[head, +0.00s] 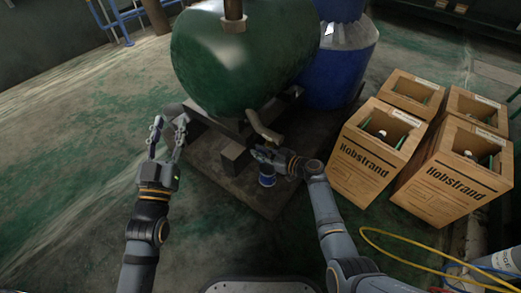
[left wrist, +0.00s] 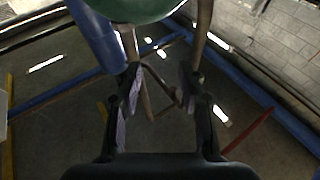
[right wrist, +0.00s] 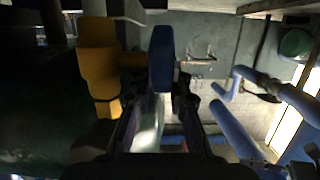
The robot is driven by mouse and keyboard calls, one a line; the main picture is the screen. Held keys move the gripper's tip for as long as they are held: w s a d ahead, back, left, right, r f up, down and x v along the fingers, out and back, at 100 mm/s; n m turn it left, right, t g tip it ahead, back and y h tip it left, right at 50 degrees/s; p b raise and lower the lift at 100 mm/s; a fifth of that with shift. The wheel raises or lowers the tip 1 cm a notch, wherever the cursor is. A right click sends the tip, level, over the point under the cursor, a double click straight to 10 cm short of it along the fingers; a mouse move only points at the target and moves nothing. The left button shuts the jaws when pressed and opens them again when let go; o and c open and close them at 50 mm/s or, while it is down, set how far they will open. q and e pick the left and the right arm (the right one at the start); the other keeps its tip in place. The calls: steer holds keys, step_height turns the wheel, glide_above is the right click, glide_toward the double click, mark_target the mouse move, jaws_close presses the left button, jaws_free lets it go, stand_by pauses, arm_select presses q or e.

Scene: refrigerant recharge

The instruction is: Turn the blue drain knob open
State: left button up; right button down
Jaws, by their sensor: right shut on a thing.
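The blue drain knob (right wrist: 162,58) shows in the right wrist view, edge-on between my right fingertips. It joins a yellow valve body (right wrist: 98,65) on its left. My right gripper (right wrist: 160,92) is shut on the knob. In the head view, my right gripper (head: 264,155) is beside the drain pipe (head: 263,128) under the green tank (head: 235,65) and hides most of the knob. My left gripper (head: 167,138) is open and empty, left of the tank's base. Its spread fingers also show in the left wrist view (left wrist: 158,90).
A blue barrel (head: 335,70) stands behind. Several wooden crates (head: 365,165) stand at the right. A yellow hose (head: 400,258) lies at lower right. The floor at left is clear.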

steer(key=shift+a+p, duration=0.1)
steer(key=shift+p, duration=0.3)
arm_select(q)
step_height(320, 180, down, 17)
steer(key=s+g+p, duration=0.1)
steer(key=s+g, duration=0.2)
steer(key=g, duration=0.5)
arm_select(e)
steer(key=shift+g+h, duration=0.4)
steer(key=shift+h, duration=0.1)
steer(key=shift+w+a+g+h+p, duration=0.1)
steer(key=shift+g+h+p, duration=0.2)
steer(key=shift+p, duration=0.3)
steer(key=shift+f+h+p, duration=0.2)
steer(key=shift+h+p, duration=0.2)
steer(key=shift+p, duration=0.05)
arm_select(q)
steer(key=s+d+f+g, duration=0.1)
steer(key=s+f+g, duration=0.7)
steer(key=s+f, duration=0.5)
steer(key=shift+s+d+f+g, duration=0.25)
steer(key=shift+s+f+g, duration=0.05)
arm_select(e)
steer(key=c, duration=1.3)
jaws_free()
steer(key=shift+o, duration=0.2)
steer(key=shift+w, duration=0.1)
steer(key=shift+r, duration=0.1)
